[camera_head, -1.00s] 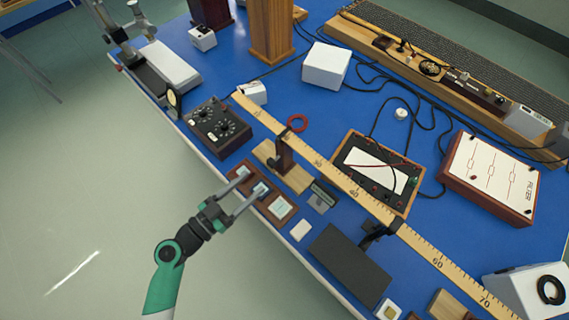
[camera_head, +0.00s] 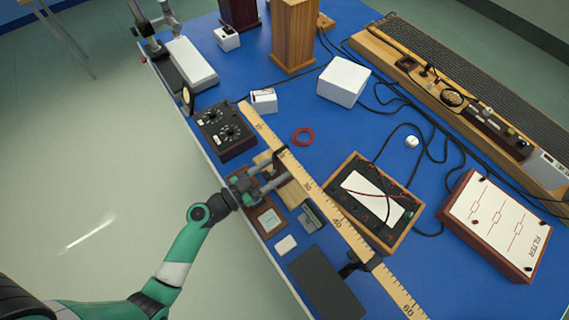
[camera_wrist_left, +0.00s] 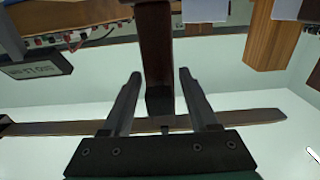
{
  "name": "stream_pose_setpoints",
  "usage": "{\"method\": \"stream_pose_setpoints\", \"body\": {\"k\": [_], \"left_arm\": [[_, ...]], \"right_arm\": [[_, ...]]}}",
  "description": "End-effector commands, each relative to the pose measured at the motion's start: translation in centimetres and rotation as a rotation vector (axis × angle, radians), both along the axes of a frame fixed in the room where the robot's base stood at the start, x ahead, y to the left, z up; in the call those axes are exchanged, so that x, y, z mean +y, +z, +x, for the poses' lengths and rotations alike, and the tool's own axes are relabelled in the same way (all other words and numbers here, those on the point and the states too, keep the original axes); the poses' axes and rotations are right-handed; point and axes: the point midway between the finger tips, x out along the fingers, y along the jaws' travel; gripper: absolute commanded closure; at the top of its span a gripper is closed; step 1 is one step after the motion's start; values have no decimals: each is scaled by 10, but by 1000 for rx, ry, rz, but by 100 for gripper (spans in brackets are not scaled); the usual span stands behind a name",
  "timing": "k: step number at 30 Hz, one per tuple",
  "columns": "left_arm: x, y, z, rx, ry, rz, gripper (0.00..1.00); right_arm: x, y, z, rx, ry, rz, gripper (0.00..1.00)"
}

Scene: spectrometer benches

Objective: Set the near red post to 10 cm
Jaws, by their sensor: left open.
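The near post (camera_head: 277,157) is a dark reddish-brown upright beside the wooden metre rule (camera_head: 323,204), toward the rule's upper-left end. The rule's mark at the post is too small to read. My left gripper (camera_head: 271,176) is open, reaching in low from the near side with its fingers at the post. In the left wrist view, the post (camera_wrist_left: 155,45) shows between the two spread fingers (camera_wrist_left: 159,73), with a gap on each side. A second dark holder (camera_head: 352,265) stands farther down the rule. My right gripper is not in view.
A dark dial box (camera_head: 226,133) stands left of the rule. A framed circuit board (camera_head: 361,230) and a red ring (camera_head: 303,136) lie beyond it. A framed card (camera_head: 269,219), a small grey block (camera_head: 312,217) and a dark panel (camera_head: 323,282) crowd the near side.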

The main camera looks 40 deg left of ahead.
Motion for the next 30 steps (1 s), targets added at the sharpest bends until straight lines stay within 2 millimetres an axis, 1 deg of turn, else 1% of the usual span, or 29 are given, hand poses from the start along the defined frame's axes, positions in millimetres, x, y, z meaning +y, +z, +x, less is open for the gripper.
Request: {"method": "stream_pose_setpoints", "body": {"k": [4,5,6,8,12,14,15,30], "left_arm": [[0,0,0,0,0,0,40],[0,0,0,0,0,0,44],[0,0,0,0,0,0,51],[0,0,0,0,0,0,62],[0,0,0,0,0,0,87],[0,0,0,0,0,0,98],[0,0,0,0,0,0,100],[0,0,0,0,0,1,100]], "right_arm": [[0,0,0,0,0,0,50],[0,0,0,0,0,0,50],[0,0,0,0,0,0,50],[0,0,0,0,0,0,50],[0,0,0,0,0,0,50],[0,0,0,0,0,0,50],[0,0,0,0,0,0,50],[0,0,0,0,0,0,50]]}}
